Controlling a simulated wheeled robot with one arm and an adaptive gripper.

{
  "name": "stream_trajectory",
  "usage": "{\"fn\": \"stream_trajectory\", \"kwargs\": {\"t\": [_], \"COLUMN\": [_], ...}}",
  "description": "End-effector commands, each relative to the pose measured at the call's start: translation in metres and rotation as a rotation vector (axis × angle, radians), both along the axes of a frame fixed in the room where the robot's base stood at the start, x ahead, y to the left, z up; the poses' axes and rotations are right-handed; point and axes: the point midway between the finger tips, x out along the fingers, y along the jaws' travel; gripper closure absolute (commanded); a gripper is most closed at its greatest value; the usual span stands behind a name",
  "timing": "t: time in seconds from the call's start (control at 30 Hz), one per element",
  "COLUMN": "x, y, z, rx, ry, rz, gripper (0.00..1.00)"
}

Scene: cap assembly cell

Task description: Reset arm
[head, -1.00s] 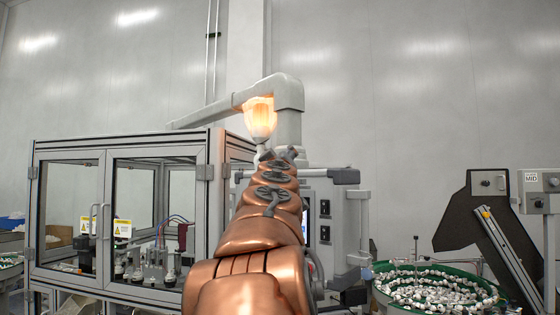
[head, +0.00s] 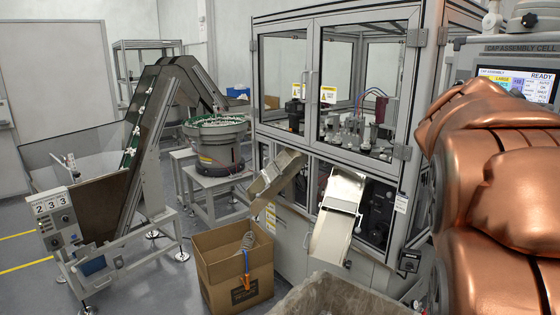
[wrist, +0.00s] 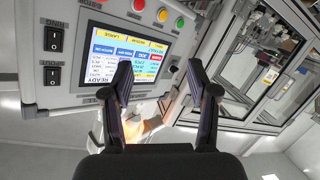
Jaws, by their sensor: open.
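My gripper (wrist: 160,78) is open and empty in the wrist view, its two dark fingers apart. Between and beyond the fingers is the control panel screen (wrist: 125,52), seen upside down. My copper-coloured arm fills the right side of the head view, raised in front of the control panel (head: 518,82), which reads READY. My gripper itself does not show in the head view.
The glazed assembly cabinet (head: 310,65) stands beside my arm, with a metal chute (head: 338,205) at its front. A cardboard box (head: 222,262) is on the floor below. An inclined conveyor (head: 140,130) and a bowl feeder (head: 215,145) stand to the left.

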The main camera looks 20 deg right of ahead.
Motion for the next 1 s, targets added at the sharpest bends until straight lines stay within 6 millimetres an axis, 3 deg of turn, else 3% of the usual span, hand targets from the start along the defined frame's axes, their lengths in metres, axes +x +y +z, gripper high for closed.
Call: {"fn": "stream_trajectory", "kwargs": {"t": [0.1, 0.3, 0.47, 0.6, 0.8, 1.0], "x": [0.001, -0.011, -0.035, -0.067, -0.131, -0.191], "y": [0.039, 0.111, 0.177, 0.237, 0.320, 0.374], "z": [-0.063, -0.163, -0.233, -0.286, -0.343, -0.372], "rx": [0.144, 0.369, 0.531, 0.661, 0.826, 0.935], "ry": [0.085, 0.265, 0.433, 0.598, 0.851, 1.053], "rz": [0.033, 0.100, 0.169, 0.242, 0.360, 0.448], "gripper": [0.41, 0.41, 0.41, 0.41, 0.41, 0.41]}}
